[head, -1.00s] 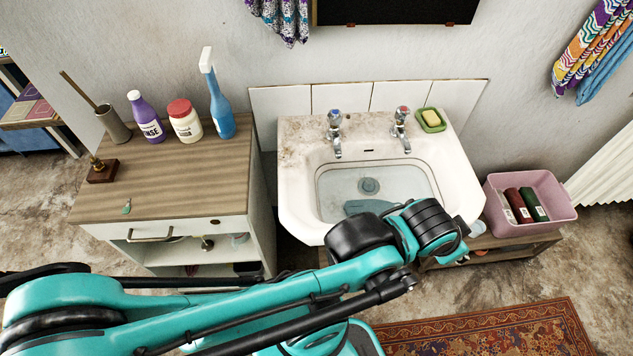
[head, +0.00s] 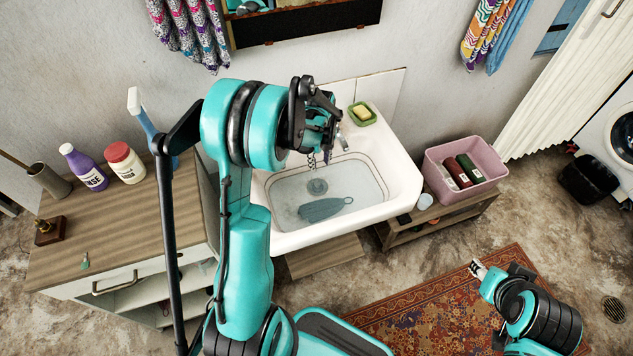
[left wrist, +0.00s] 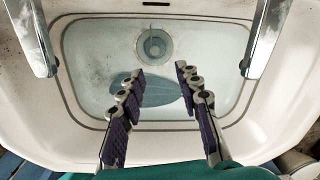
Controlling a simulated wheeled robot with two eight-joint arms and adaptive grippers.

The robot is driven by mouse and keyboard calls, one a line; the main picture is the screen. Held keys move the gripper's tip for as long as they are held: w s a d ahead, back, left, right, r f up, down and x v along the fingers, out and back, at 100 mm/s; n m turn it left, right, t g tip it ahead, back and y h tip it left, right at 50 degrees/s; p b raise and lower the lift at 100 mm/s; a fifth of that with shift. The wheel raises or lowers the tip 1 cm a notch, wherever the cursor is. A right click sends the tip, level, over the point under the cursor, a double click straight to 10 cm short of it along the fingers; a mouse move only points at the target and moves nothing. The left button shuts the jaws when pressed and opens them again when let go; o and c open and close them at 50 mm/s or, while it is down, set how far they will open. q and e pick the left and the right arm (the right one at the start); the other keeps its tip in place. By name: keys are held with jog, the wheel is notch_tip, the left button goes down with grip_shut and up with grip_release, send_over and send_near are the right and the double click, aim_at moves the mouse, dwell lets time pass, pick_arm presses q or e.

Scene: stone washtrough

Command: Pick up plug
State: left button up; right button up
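A round grey plug (left wrist: 154,44) appears to sit in the drain at the bottom of the white sink (left wrist: 285,105). In the head view the plug (head: 317,187) shows small under the water. My left gripper (left wrist: 161,73) is open and empty above the basin, its fingertips just short of the plug in the left wrist view. In the head view the left gripper (head: 319,158) hangs over the back part of the sink (head: 398,172). My right gripper (head: 479,269) is low over the rug; whether it is open is too small to tell.
A blue-grey oval object (head: 325,209) lies in the basin near the plug. Metal taps (left wrist: 33,38) and (left wrist: 265,38) flank the left gripper. A green soap dish (head: 362,114) stands on the rim. A wooden cabinet (head: 120,220) with bottles is left; a pink tub (head: 466,170) is right.

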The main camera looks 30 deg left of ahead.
aim_at(318, 186)
pick_arm(q)
jog(key=f+m, duration=0.1)
jog(key=f, duration=0.1)
jog(key=a+f+m, duration=0.1)
jog(key=f, duration=0.1)
jog(key=a+f+b, duration=0.1)
jog(key=f, duration=0.2)
jog(key=shift+w+f+m+g, duration=0.1)
jog(key=shift+w+m+g, duration=0.15)
jog(key=shift+m+g, duration=0.15)
jog(key=f, duration=0.1)
jog(key=f+b, duration=0.1)
jog(key=f, duration=0.1)
jog(key=f+b, duration=0.1)
jog(key=shift+d+f, duration=0.15)
jog(key=shift+d, duration=0.15)
jog(key=shift+f, duration=0.3)
jog(key=shift+r, duration=0.1)
grip_shut()
